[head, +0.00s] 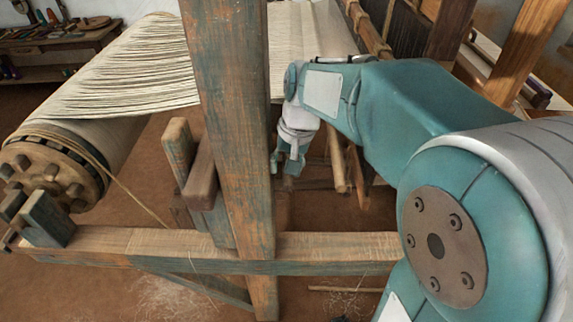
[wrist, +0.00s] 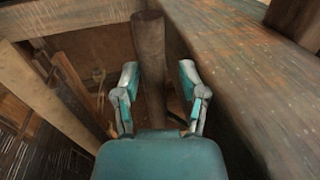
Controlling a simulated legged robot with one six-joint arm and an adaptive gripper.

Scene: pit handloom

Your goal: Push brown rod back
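In the wrist view a dark brown rod (wrist: 150,45) with a rounded end runs lengthwise between and beyond my fingertips. My gripper (wrist: 158,75) is open, with one finger on each side of the rod's line and gaps showing; I see no clear contact. The palm hides the rod's near part. In the head view my gripper (head: 287,165) hangs pointing down just right of the upright post. A rounded brown bar (head: 201,180) shows left of that post; I cannot tell whether it is the same rod, as the post hides what lies behind.
The thick wooden post (head: 232,110) stands close to my gripper and a horizontal beam (head: 330,246) crosses in front. A warp roller (head: 100,140) is at left. Pale poles (head: 338,160) stand right of my gripper. In the wrist view a wide weathered beam (wrist: 245,75) fills the right.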

